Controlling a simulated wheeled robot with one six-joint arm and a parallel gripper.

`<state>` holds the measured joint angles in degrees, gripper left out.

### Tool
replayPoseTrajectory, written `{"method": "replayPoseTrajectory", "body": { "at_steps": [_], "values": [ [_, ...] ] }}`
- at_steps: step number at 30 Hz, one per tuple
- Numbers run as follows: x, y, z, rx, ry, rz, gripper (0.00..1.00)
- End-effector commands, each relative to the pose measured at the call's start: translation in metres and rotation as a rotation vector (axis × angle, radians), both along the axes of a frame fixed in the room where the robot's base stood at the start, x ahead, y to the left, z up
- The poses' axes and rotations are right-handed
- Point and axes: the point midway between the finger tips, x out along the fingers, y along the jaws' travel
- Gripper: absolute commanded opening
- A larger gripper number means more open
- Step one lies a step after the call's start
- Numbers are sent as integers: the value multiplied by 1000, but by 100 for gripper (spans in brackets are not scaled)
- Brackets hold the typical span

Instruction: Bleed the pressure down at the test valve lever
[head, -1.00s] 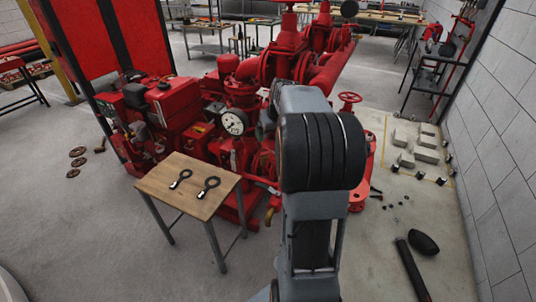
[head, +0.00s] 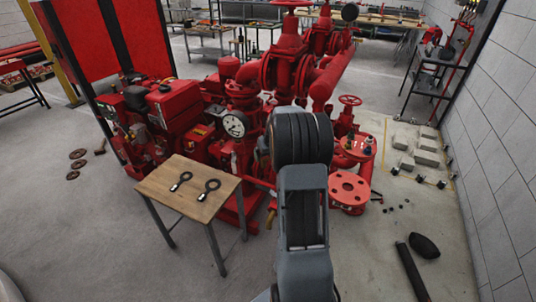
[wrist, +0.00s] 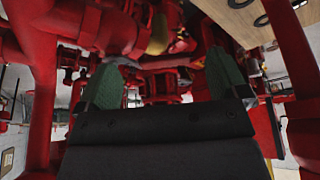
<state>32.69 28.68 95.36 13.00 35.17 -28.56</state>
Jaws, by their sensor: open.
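My gripper (wrist: 165,78) shows in the wrist view with its two green fingers spread apart and nothing held between them. It is in among red pipes and fittings. A thin grey bar, possibly the test valve lever (wrist: 124,61), lies just beyond the left fingertip; I cannot tell if they touch. A blurred yellow part (wrist: 182,45) is above the gap between the fingers. In the head view my arm hides the gripper, and a small brass-coloured part (head: 271,216) shows just left of it. A white-faced pressure gauge (head: 235,124) sits on the red pumpset (head: 288,62).
A wooden table (head: 172,205) with two black ring-ended tools (head: 208,189) stands left of my arm. A red flanged pipe (head: 349,188) is close on the right. Grey blocks (head: 425,150) and a dark rod (head: 412,270) lie on the right floor. The left floor is mostly clear.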

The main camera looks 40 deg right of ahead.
Motion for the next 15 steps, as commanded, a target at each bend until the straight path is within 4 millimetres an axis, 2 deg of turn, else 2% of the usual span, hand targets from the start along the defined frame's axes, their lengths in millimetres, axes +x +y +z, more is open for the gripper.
{"method": "replayPoseTrajectory", "body": {
  "at_steps": [10,15],
  "values": [
    [1,0,-2,0,0,0,93],
    [1,0,-2,0,0,0,76]
  ]
}}
